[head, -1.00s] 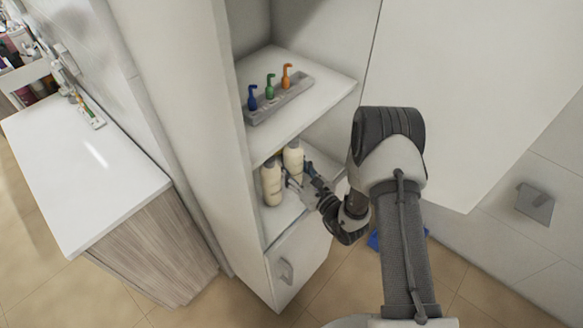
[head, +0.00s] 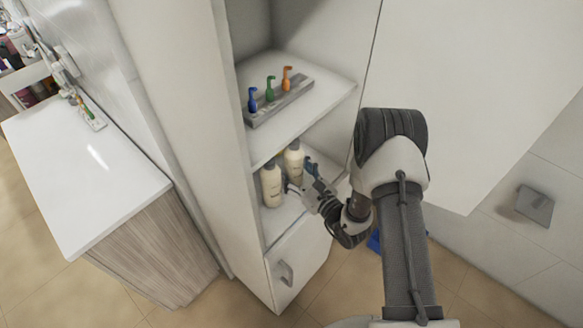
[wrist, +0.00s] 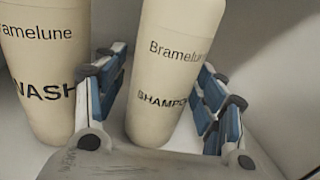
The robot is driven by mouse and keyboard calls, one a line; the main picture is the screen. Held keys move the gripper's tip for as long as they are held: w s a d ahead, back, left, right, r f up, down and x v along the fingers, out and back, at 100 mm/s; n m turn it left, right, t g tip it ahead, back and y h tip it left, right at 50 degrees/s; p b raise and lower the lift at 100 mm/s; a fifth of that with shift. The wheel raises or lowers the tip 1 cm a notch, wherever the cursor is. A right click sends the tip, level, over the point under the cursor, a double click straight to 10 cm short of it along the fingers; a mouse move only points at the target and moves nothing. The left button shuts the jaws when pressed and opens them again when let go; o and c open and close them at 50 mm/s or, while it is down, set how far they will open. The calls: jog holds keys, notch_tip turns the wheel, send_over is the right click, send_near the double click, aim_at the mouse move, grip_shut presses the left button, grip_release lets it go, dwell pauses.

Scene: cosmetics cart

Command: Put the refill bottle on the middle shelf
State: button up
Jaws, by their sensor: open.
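Two cream bottles with dark tops stand upright on the lower open shelf (head: 282,222) of the tall cabinet. The wrist view reads "SHAMPOO" on the right one (wrist: 168,60) and "WASH" on the left one (wrist: 40,75). In the head view I see the front-left bottle (head: 271,186) and the one behind it, to the right (head: 293,162). I cannot tell from the labels which is the refill bottle. My gripper (head: 304,180) is open; in the wrist view its blue-padded fingers (wrist: 160,105) lie on either side of the shampoo bottle. The left finger sits between the bottles.
The shelf above (head: 325,88) carries a grey holder (head: 284,100) with blue, green and orange pump heads. Below the bottles is a closed front with a handle (head: 285,272). An open cabinet door (head: 450,90) stands to the right. A white counter (head: 85,170) is at the left.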

jog(key=p+v, duration=0.1)
jog(key=v, duration=1)
jog(key=shift+s, duration=0.2)
jog(key=shift+d, duration=0.1)
